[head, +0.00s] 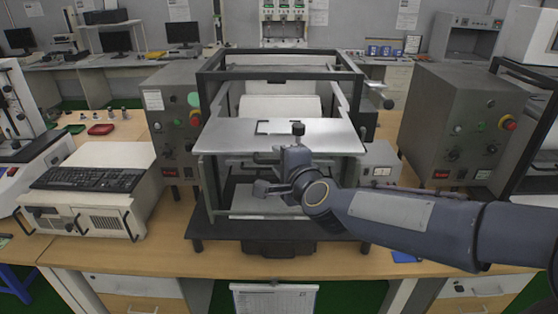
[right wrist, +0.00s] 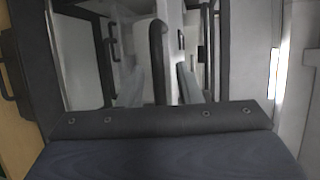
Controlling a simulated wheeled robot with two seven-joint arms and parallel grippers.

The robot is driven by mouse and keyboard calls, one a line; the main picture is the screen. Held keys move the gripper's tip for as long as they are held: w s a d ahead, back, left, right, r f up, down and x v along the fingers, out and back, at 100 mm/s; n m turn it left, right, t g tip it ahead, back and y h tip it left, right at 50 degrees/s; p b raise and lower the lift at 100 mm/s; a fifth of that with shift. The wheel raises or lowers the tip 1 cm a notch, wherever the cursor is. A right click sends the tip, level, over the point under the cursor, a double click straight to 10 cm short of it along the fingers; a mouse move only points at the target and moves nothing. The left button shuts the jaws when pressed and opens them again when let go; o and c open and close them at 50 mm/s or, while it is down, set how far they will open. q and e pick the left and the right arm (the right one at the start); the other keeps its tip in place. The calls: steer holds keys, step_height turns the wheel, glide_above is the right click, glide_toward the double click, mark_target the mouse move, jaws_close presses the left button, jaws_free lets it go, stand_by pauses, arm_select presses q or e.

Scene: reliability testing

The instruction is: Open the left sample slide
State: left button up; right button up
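The test machine (head: 204,172) stands at the middle of the bench, a dark open frame with a pale metal plate (head: 225,137) across its front. My right arm comes in from the right, and my right gripper (head: 262,188) is in front of the machine below this plate. In the right wrist view, a dark upright bar handle (right wrist: 158,60) stands between the two grey fingers, with a gap visible on each side. The right gripper is open there. I cannot tell for sure which part is the left sample slide; my arm hides some of the front. My left gripper is not in view.
A grey control box (head: 178,125) stands left of the machine and another (head: 455,125) stands to the right. A keyboard (head: 88,179) lies on a white unit at the left. Bare bench (head: 160,255) shows along the front edge.

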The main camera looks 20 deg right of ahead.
steer(key=a+p+v, duration=0.1)
steer(key=v, duration=0.6)
steer(key=shift+d, duration=0.5)
steer(key=shift+s+f, duration=0.1)
steer(key=s+d+f+n+g, duration=0.1)
steer(key=s+f+n+g, duration=0.2)
steer(key=s, duration=0.4)
steer(key=s+d+f+n+g+y, duration=0.1)
steer(key=s+f+n+g, duration=0.2)
steer(key=s+f+n, duration=0.3)
steer(key=s+d+f+n+g, duration=0.2)
steer(key=s+f+n+g, duration=0.2)
steer(key=s+n, duration=0.3)
steer(key=s, duration=0.3)
steer(key=shift+s+f+y, duration=0.2)
steer(key=shift+f+y, duration=0.2)
